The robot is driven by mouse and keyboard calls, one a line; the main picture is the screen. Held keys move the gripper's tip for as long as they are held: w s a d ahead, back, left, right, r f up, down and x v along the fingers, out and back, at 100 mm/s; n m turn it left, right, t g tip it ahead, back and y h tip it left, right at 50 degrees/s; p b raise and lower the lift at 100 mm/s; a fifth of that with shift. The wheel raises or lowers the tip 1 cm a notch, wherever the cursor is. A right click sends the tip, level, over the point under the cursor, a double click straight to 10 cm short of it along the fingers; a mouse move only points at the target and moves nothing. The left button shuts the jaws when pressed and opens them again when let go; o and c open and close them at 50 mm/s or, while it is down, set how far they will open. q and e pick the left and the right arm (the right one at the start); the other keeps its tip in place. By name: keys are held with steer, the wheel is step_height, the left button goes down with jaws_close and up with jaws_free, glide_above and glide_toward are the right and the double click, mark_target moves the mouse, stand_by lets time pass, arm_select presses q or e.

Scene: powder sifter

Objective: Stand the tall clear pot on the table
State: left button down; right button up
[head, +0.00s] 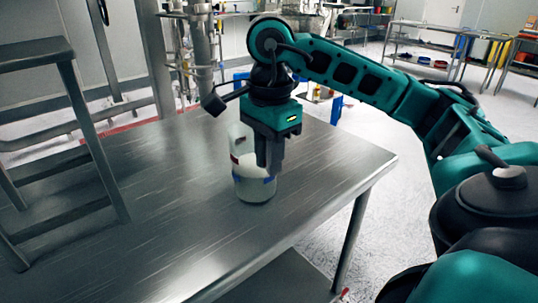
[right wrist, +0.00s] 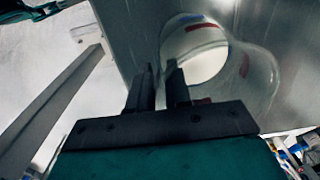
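The tall clear pot (head: 253,188) is whitish and see-through, with red and blue marks on its side. In the head view it is upright at the middle of the metal table (head: 150,200), its upper part partly hidden by my gripper. Whether its base touches the table is hard to tell. My right gripper (head: 268,170) points down at the pot's near right side. In the right wrist view its fingers (right wrist: 160,80) are close together, with the wall of the pot (right wrist: 200,55) between them and the pot's round opening beside them. My left gripper is in neither view.
A metal frame with rungs (head: 85,130) stands at the table's left side. Metal pipework (head: 200,50) rises behind the table. The table's front and right parts are bare. Shelves with coloured items (head: 435,55) stand far back.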

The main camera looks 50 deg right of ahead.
steer(key=shift+o, duration=1.2)
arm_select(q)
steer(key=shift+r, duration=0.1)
arm_select(e)
steer(key=shift+r, duration=0.15)
